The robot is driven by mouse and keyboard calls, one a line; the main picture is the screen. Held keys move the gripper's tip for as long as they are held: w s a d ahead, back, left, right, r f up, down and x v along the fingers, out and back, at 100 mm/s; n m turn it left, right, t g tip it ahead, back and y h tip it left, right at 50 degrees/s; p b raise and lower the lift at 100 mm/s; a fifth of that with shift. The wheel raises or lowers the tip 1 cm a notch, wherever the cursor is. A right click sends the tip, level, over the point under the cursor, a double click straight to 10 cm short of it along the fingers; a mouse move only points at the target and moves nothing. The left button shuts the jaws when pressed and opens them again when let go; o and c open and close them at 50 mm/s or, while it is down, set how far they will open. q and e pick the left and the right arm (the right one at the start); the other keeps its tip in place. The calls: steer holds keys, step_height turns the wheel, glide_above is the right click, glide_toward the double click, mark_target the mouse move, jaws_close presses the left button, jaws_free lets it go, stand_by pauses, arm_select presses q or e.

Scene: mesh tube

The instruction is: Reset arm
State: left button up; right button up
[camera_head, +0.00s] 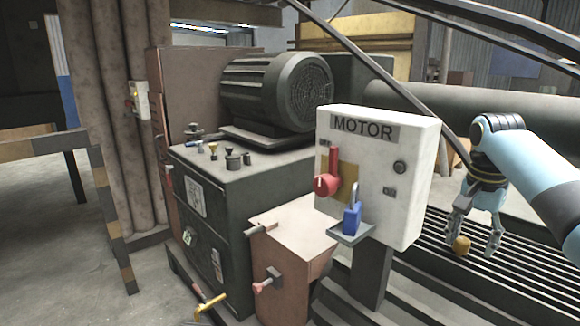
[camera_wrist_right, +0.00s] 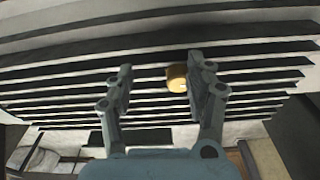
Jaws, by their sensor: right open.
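My right gripper (camera_head: 471,243) points down over a slatted dark rack at the right of the head view. Its two fingers are spread apart. In the right wrist view the open gripper (camera_wrist_right: 160,72) shows the slats beyond its fingers. A small yellow piece (camera_head: 461,245) shows between the fingers in the head view. In the wrist view the yellow piece (camera_wrist_right: 177,78) appears close against the right-hand finger; I cannot tell whether they touch. My left gripper is not in view.
A white MOTOR switch box (camera_head: 410,165) with a red handle (camera_head: 327,184) stands left of my right arm. A blue padlock (camera_head: 352,218) is on the small tray below it. A dark machine (camera_head: 235,195) with a motor (camera_head: 275,92) stands further left. Open floor lies at far left.

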steer(key=s+a+f+n, duration=0.35)
steer(key=s+f, duration=0.35)
steer(key=s, duration=0.3)
steer(key=s+a+r+n+t, duration=0.1)
steer(key=s+a+r+n, duration=0.2)
steer(key=s, duration=1)
steer(key=s+a+n+t, duration=0.2)
steer(key=s+a+n, duration=0.25)
steer(key=s, duration=0.85)
steer(key=s+d+f+g+b, duration=0.1)
steer(key=d+f+b, duration=0.15)
steer(key=f, duration=2.45)
steer(key=s+d+f+g, duration=0.1)
steer(key=s+d+f, duration=0.1)
steer(key=s+f, duration=1.5)
steer(key=shift+s+f+g, duration=0.3)
steer(key=shift+s+f, duration=0.1)
steer(key=shift+s, duration=0.45)
steer(key=shift+c, duration=0.4)
